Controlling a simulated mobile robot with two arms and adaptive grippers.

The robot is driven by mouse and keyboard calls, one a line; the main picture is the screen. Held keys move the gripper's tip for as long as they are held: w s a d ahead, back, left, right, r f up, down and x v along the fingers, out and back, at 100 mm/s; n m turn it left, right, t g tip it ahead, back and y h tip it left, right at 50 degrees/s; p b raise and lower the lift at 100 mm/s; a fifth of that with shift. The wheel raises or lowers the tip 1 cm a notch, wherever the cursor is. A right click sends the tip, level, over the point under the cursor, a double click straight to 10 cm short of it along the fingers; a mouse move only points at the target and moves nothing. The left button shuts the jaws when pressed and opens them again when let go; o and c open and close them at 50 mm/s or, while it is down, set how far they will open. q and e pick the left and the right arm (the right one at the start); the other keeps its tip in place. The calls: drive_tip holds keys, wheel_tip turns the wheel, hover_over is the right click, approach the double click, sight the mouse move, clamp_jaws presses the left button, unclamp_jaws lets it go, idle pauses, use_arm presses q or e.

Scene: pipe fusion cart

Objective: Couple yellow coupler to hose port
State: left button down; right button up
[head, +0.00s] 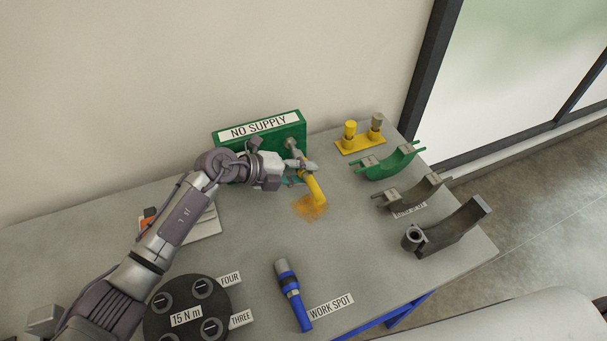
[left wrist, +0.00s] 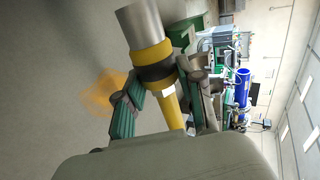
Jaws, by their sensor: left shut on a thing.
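The yellow coupler (head: 316,190) is in my left gripper (head: 304,167), tilted above the table near the green box. In the left wrist view, the coupler (left wrist: 151,60) shows a bare metal end, a yellow collar, a dark band and a thinner yellow body. The green-padded fingers of the gripper (left wrist: 162,100) are shut around it behind the dark band. A round grey metal piece (head: 291,143) shows just above the gripper, in front of the green box; I cannot tell whether it is the coupler's end or a port. I cannot make out the hose port for certain. My right gripper is out of view.
The green "NO SUPPLY" box (head: 265,132) stands behind the gripper. A yellow stand (head: 360,143) with two posts and several curved holders (head: 390,163) are on the right. A blue tool (head: 292,295) and a dark round plate (head: 218,295) lie in front. An orange patch (head: 310,207) marks the table (head: 345,240).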

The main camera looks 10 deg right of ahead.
use_arm(q)
drive_tip(key=shift+w+a+b, duration=0.15)
drive_tip(key=shift+w+b, duration=0.45)
drive_tip(key=shift+w, duration=0.2)
drive_tip(key=shift+w+a+b, duration=0.15)
drive_tip(key=shift+w+b, duration=0.4)
drive_tip(key=shift+w, duration=0.25)
drive_tip(key=c, duration=0.6)
unclamp_jaws()
drive_tip(key=shift+c, duration=0.2)
drive_tip(key=shift+a, duration=0.1)
drive_tip(key=v, duration=1.2)
